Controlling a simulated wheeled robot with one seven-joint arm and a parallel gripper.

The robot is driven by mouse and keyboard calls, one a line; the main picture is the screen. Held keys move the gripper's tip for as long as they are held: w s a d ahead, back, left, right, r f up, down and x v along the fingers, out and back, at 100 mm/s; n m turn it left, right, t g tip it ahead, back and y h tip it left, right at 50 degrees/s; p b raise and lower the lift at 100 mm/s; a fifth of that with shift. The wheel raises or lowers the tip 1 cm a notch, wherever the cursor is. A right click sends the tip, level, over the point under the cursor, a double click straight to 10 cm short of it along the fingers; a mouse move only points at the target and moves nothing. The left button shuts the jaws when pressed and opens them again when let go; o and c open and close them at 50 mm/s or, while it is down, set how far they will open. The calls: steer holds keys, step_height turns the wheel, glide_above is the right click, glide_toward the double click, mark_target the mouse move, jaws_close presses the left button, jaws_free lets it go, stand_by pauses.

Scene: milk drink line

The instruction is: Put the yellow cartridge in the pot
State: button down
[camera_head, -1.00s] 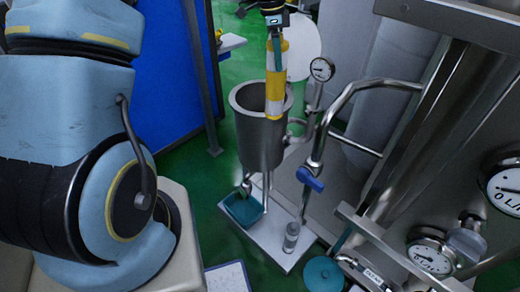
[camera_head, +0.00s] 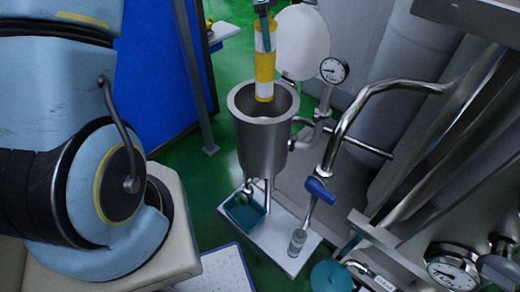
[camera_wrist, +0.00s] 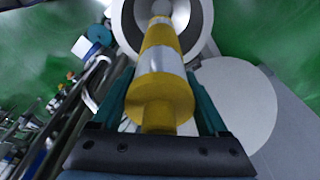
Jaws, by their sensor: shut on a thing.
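The yellow cartridge (camera_head: 264,65) has white bands and hangs upright in the head view. Its lower end overlaps the mouth of the steel pot (camera_head: 263,145). My gripper (camera_head: 263,8) is shut on the cartridge's upper part at the top edge of the picture. In the wrist view the cartridge (camera_wrist: 160,75) sits between the teal fingers of my gripper (camera_wrist: 155,100) and points toward the round pot opening (camera_wrist: 202,20). The pot's inside is partly hidden by the cartridge. I cannot tell how far its tip is inside the rim.
A pressure gauge (camera_head: 333,70) and a bent steel pipe (camera_head: 352,108) with a blue valve handle (camera_head: 320,190) stand right of the pot. A white disc (camera_head: 303,42) is behind it. A teal tray (camera_head: 243,216) sits below. A blue panel (camera_head: 157,75) is at the left.

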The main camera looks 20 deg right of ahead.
steer(key=b, duration=0.4)
glide_toward(259, 93)
steer(key=d+f, duration=0.2)
steer(key=w+d+f, duration=0.1)
steer(key=d+f, duration=0.1)
steer(key=f, duration=0.1)
steer(key=shift+w+d+f, duration=0.1)
steer(key=shift+d+f, duration=0.1)
steer(key=shift+f, duration=0.1)
step_height(259, 93, down, 18)
steer(key=p, duration=0.5)
steer(key=shift+f, duration=0.3)
jaws_free()
steer(key=r+b, duration=0.1)
steer(key=r, duration=0.3)
steer(key=a+r+b, duration=0.1)
steer(key=r, duration=0.3)
steer(key=r+b, duration=0.1)
steer(key=r, duration=0.3)
steer(key=shift+w+a+r, duration=0.1)
steer(key=shift+w+a, duration=0.2)
steer(key=shift+a, duration=0.1)
